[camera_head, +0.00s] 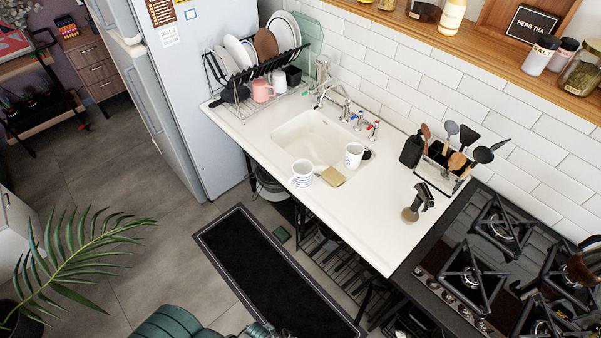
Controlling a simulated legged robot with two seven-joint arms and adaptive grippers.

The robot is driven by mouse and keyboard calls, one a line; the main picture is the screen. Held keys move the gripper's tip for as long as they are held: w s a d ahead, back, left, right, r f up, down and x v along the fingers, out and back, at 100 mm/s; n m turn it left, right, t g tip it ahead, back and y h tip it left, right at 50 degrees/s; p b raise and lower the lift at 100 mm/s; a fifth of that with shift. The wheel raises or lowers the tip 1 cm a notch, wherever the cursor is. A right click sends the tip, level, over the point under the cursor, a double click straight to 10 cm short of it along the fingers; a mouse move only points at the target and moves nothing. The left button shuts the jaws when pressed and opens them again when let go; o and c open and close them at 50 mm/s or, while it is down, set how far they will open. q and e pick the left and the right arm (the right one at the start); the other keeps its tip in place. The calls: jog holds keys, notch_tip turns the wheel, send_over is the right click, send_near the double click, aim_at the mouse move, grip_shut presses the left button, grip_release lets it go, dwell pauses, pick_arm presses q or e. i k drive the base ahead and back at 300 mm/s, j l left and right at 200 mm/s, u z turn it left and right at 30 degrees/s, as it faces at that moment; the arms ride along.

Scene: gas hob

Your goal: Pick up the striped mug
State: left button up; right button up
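The striped mug (302,173) is white with blue stripes. It stands at the front edge of the white sink counter (345,215), left of a tan sponge or block (333,177). A second white mug (354,155) with dark markings stands behind it to the right, by the basin. Neither of my grippers can be made out. Nothing is touching the striped mug.
The sink basin (306,138) and taps (362,123) lie behind the mug. A dish rack (258,75) with plates and a pink mug (262,91) stands to the left. A utensil holder (440,172), a dark-handled brush (411,214) and the gas hob (472,280) are right. Front-right counter is clear.

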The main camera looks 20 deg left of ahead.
aim_at(302, 169)
jog(key=u, duration=0.45)
jog(key=i+u, duration=0.15)
jog(key=u, duration=0.75)
jog(key=i+l+u, duration=0.1)
jog(key=u, duration=0.35)
jog(key=i+l, duration=0.1)
jog(key=l, duration=0.15)
